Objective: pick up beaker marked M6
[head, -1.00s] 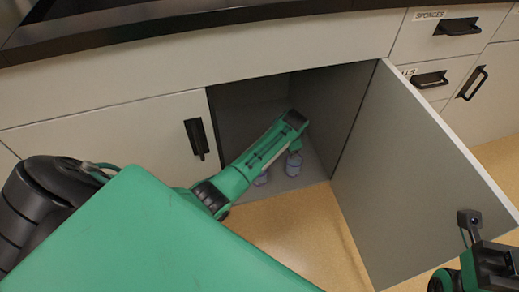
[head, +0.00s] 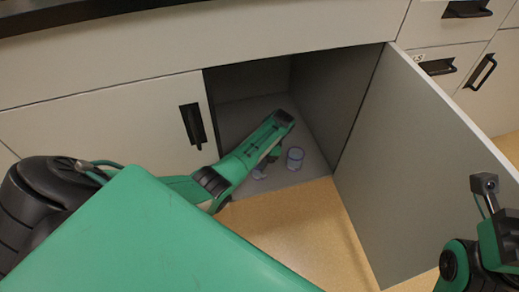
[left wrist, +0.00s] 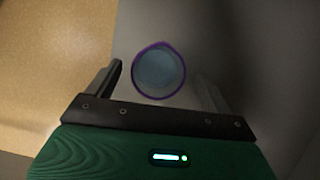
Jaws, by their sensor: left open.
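In the head view a clear beaker with a blue rim (head: 295,158) stands on the cabinet floor, right of my left gripper (head: 268,160). A second purplish vessel (head: 260,171) is partly hidden under that gripper. In the left wrist view a round beaker with a purple rim (left wrist: 159,70) is seen from above, at the opening between the fingers of my open left gripper (left wrist: 158,72). The fingers stand apart from it on both sides. No marking is legible, so I cannot tell which beaker is M6. My right arm shows at the right edge; its fingers are out of view.
The cabinet door (head: 425,165) stands open on the right, and a closed door (head: 100,125) is on the left. The counter edge (head: 150,12) runs above. The cabinet floor (head: 312,172) right of the blue-rimmed beaker is clear.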

